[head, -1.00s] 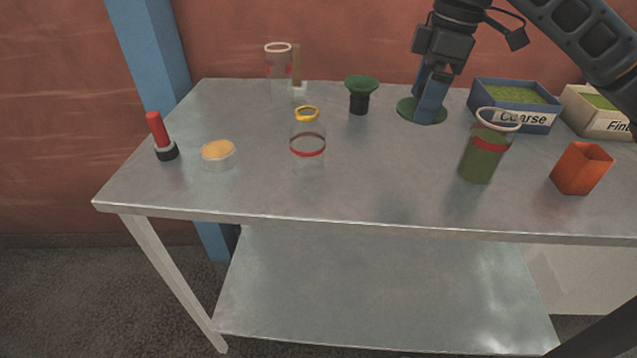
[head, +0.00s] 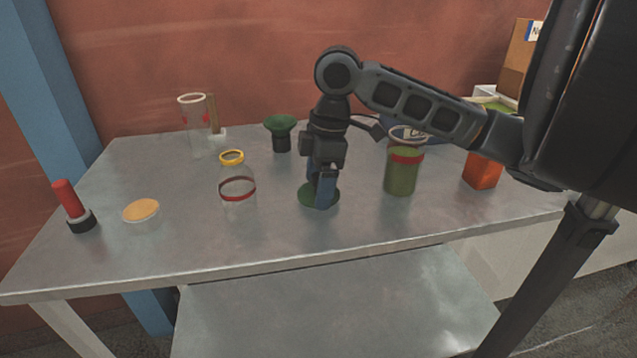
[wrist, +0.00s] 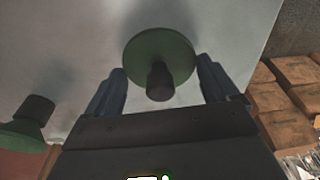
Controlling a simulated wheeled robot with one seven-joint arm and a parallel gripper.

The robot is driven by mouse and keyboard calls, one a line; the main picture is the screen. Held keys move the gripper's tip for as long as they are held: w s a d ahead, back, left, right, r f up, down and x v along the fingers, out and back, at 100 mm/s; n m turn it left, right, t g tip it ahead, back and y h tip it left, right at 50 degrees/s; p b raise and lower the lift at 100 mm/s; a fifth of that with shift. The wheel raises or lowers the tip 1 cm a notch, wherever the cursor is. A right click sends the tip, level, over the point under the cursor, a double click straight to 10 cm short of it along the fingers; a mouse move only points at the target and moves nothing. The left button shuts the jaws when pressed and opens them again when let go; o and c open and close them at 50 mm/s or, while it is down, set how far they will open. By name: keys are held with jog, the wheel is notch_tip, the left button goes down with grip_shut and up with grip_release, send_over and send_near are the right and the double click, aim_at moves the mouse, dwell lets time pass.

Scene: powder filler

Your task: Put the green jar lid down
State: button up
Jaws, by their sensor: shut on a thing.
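The green jar lid (head: 306,195) is a flat green disc with a dark knob. My gripper (head: 321,196) points down over it, with its blue fingers at the lid. A jar with green contents and a red band (head: 401,176) stands to the right. An empty clear jar with a yellow rim and red band (head: 238,190) stands to the left.
On the steel table (head: 260,245) are a red-handled tool (head: 70,203), an orange-topped round dish (head: 141,212), a clear cylinder (head: 194,125), a green funnel (head: 281,130) and an orange container (head: 482,170). Bins stand behind right. The table's front strip is clear.

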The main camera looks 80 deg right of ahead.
jog(key=shift+f, duration=0.3)
jog(key=o, duration=0.9)
jog(key=shift+c, duration=0.2)
notch_tip(320, 180, up, 12)
jog(key=s+p, duration=0.1)
jog(key=shift+s+d, duration=0.35)
jog(key=shift+d, duration=0.05)
jog(key=shift+r, duration=0.1)
jog(key=shift+w, duration=0.1)
